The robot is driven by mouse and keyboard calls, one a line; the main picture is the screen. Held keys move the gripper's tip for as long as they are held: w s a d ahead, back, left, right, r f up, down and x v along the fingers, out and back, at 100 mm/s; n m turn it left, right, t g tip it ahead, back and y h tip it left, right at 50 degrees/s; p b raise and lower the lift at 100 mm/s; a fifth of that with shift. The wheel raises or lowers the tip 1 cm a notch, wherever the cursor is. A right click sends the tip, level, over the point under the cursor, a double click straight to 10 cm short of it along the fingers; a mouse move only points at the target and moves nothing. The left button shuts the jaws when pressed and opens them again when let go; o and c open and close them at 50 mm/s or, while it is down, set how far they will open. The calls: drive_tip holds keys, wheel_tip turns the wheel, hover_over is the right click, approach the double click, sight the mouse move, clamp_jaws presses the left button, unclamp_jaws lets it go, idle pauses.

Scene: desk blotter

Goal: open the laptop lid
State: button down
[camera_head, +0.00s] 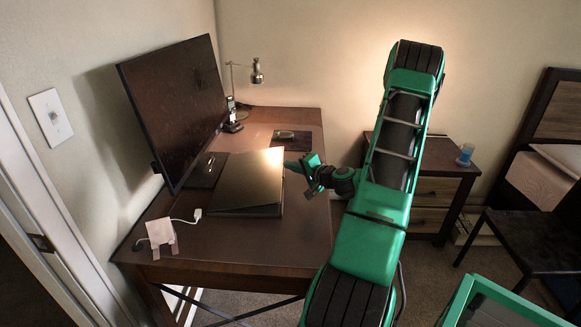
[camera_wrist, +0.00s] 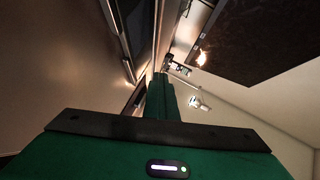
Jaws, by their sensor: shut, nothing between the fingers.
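The laptop (camera_head: 247,183) lies on the wooden desk in the head view, its brownish, shiny lid low over the base. A dark line runs along its front edge; I cannot tell from it how far the lid is raised. My gripper (camera_head: 290,166) is at the laptop's right edge, fingers pointing left toward it. In the wrist view my green fingers (camera_wrist: 160,98) are together and empty, with their tips beside the laptop's dark edge (camera_wrist: 127,35). I cannot tell whether they touch it.
A large monitor (camera_head: 175,110) stands behind and left of the laptop. A desk lamp (camera_head: 257,72) and a mouse pad (camera_head: 302,143) are farther back. The desk's front right (camera_head: 305,240) is clear.

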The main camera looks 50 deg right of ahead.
drive_tip(key=c, duration=2.5)
unclamp_jaws()
drive_tip(key=shift+c, duration=0.2)
drive_tip(key=o, duration=0.5)
drive_tip(key=v, duration=1)
drive_tip(key=shift+s+a+r, duration=0.1)
drive_tip(key=shift+s, duration=0.2)
drive_tip(key=shift+c, duration=0.2)
